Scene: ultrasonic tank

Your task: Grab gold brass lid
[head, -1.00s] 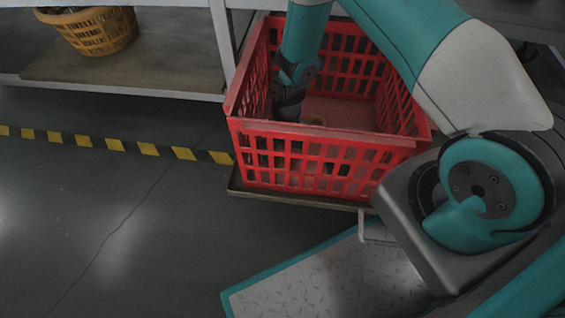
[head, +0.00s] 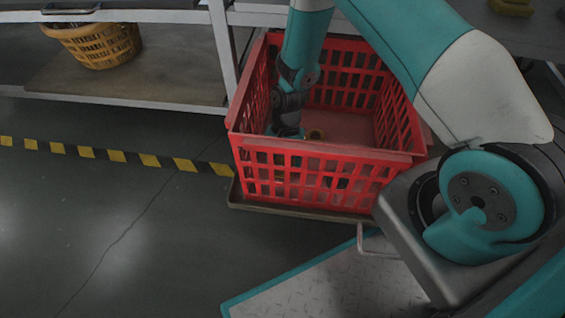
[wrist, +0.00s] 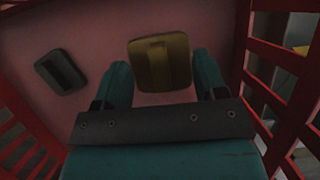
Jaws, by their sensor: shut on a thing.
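The gold brass lid (wrist: 160,62) is a squarish gold piece with rounded corners and a raised bar across its top. In the wrist view it sits between the two teal fingers of my gripper (wrist: 162,80), which is shut on it. In the head view my gripper (head: 286,131) is down inside the red crate (head: 320,165), near its left side. Its fingertips are hidden there behind the crate's front wall.
A dark grey rectangular piece (wrist: 60,71) lies on the crate floor, left of the lid. The slotted crate walls rise close around my gripper. The crate stands on a low platform (head: 300,207) beside a shelf with a yellow basket (head: 103,45). The floor at left is clear.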

